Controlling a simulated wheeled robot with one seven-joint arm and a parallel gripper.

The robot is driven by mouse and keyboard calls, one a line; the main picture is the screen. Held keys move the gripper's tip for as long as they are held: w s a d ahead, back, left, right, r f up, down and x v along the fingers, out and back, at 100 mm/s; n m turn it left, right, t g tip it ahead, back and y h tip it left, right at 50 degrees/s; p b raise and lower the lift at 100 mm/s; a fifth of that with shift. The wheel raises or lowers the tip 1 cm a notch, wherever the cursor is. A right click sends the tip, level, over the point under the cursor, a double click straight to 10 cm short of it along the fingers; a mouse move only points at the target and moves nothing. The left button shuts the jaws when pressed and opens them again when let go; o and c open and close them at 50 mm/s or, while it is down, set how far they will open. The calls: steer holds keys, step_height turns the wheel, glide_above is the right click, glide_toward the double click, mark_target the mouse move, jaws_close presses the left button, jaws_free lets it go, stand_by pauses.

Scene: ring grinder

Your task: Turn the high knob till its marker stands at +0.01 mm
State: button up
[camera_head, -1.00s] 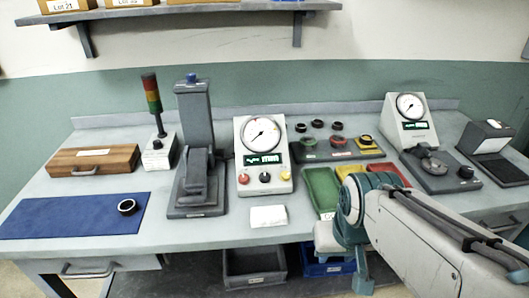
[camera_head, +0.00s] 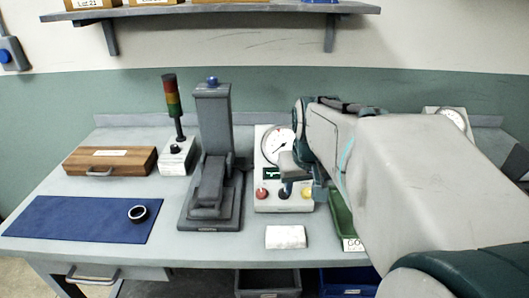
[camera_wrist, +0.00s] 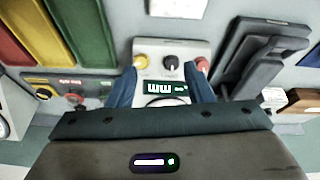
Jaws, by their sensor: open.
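The grey gauge box (camera_head: 262,160) has a round dial (camera_head: 277,145), a lit display and a row of knobs. In the head view these are a red knob (camera_head: 262,193), a dark middle knob (camera_head: 285,190) and a yellow knob (camera_head: 307,193). The wrist view shows the yellow (camera_wrist: 140,61), dark (camera_wrist: 170,62) and red (camera_wrist: 202,65) knobs, upside down. I cannot read which is the high one, nor any marker value. My gripper (camera_wrist: 163,75) is open and empty, its blue fingers on either side of the display (camera_wrist: 166,88). My arm hides part of the box in the head view.
A grey press stand (camera_head: 213,110) stands close left of the gauge box. A white block (camera_head: 286,237) lies in front, and a green tray (camera_head: 342,215) is to the right. A signal lamp (camera_head: 173,95), wooden case (camera_head: 110,160) and blue mat (camera_head: 80,218) lie further left.

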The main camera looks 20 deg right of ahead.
mark_target(308, 191)
steer(key=w+d+r, duration=0.1)
steer(key=w+d, duration=0.3)
steer(key=d, duration=0.1)
steer(key=shift+t, duration=0.3)
steer(key=b+x, duration=0.1)
steer(key=x, duration=1.2)
steer(key=shift+s, duration=0.2)
steer(key=c, duration=1)
